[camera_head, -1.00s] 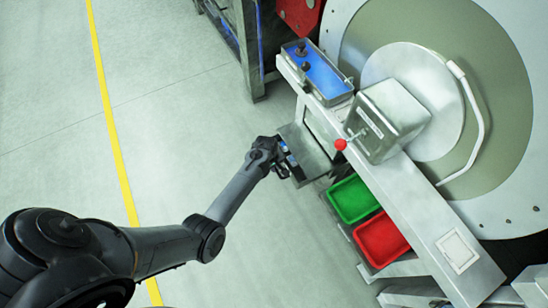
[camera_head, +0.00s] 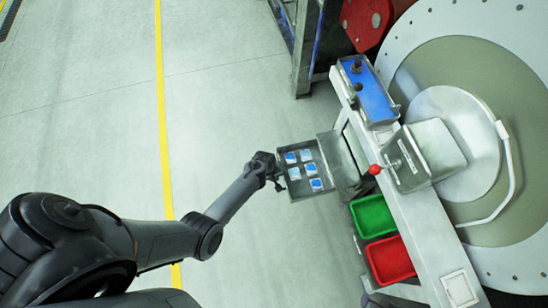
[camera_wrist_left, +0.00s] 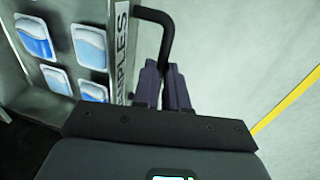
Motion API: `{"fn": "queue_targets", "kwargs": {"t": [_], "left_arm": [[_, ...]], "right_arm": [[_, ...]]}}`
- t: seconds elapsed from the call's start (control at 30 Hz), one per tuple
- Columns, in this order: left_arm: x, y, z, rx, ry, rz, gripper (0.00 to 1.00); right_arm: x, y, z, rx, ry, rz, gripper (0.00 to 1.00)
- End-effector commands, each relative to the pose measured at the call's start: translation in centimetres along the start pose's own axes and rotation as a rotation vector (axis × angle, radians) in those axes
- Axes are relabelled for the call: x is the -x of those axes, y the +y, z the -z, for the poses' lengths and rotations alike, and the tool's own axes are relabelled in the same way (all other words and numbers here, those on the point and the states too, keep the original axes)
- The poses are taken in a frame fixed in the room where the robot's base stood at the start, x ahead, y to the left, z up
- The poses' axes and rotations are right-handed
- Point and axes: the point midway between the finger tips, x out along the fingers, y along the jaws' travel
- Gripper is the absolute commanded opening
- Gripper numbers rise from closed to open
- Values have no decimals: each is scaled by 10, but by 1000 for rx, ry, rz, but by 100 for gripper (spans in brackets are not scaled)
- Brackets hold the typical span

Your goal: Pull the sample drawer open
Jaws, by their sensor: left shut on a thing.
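The sample drawer (camera_head: 294,191) is a grey metal tray sticking out to the left from the white bench in the head view. Several blue-and-white sample packs (camera_head: 311,170) lie in it. In the left wrist view the drawer front (camera_wrist_left: 121,45) carries the word "SAMPLES" and a black bar handle (camera_wrist_left: 153,14). My left gripper (camera_head: 274,176) is at the drawer's outer end, shut on the handle; its fingers (camera_wrist_left: 165,88) close around the bar in the wrist view. My right gripper is not in view.
A green bin (camera_head: 372,216) and a red bin (camera_head: 390,260) sit below the bench (camera_head: 420,225). A blue control box (camera_head: 369,90) and a red-knobbed lever (camera_head: 375,169) are on top. The floor left of the drawer is clear.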

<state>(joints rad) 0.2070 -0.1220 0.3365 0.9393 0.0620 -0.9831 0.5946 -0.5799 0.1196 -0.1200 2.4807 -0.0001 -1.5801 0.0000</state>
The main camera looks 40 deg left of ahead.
Motion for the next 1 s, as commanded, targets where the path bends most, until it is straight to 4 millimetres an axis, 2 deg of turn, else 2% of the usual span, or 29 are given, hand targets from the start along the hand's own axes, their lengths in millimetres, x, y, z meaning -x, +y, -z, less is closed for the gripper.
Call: {"fn": "queue_targets", "kwargs": {"t": [0.23,0.27,0.4,0.77,1.0], "left_arm": [[1,-1,1,1,0,2,0],[1,-1,1,1,0,2,17],[1,-1,1,1,0,2,38],[5,0,0,1,0,1,38],[36,0,0,2,0,1,38]], "right_arm": [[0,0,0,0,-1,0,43],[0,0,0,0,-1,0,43],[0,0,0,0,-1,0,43],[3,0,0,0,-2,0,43],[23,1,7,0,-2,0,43]]}}
